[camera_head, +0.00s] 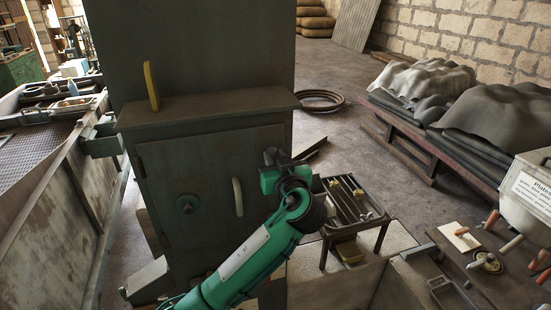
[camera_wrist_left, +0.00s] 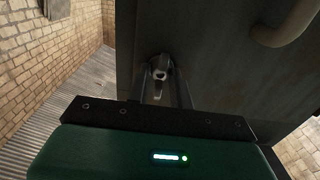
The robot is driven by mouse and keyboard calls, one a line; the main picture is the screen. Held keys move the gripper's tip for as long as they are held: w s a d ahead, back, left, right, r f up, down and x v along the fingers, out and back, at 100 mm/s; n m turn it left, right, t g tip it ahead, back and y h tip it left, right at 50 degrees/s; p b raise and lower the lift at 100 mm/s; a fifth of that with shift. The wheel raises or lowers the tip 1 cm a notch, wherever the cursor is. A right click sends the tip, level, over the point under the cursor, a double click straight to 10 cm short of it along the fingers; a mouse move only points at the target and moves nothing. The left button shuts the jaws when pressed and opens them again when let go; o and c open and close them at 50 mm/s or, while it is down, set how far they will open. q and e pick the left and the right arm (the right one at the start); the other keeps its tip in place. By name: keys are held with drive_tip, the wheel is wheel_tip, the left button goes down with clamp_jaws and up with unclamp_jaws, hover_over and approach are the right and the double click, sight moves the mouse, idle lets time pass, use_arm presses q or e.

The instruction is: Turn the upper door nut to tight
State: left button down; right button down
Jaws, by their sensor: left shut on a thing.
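The grey metal cabinet has a door (camera_head: 205,160) that sits flush in its front. My left gripper (camera_head: 272,158) is at the upper right edge of this door. In the left wrist view the upper door nut (camera_wrist_left: 160,67), a small metal piece, sits between the fingertips of the left gripper (camera_wrist_left: 161,78). The fingers are shut on it. In the head view the nut is hidden by the gripper and wrist. How tight the nut is cannot be told. My right gripper is not in view.
A slatted metal stand (camera_head: 350,203) is close to the right of my arm.

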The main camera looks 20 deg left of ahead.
use_arm(q)
drive_tip(key=shift+f+m+b, duration=0.15)
drive_tip(key=shift+m+b, duration=0.7)
drive_tip(key=shift+m, duration=1.45)
drive_tip(key=m, duration=0.2)
drive_tip(key=shift+r+m, duration=0.2)
drive_tip(key=shift+m, duration=0.1)
drive_tip(key=m+p, duration=0.1)
drive_tip(key=m, duration=0.3)
drive_tip(key=shift+d+m, duration=0.1)
drive_tip(key=shift+m, duration=0.2)
drive_tip(key=m, duration=0.6)
drive_tip(key=shift+f+p, duration=0.15)
drive_tip(key=shift+p, duration=0.2)
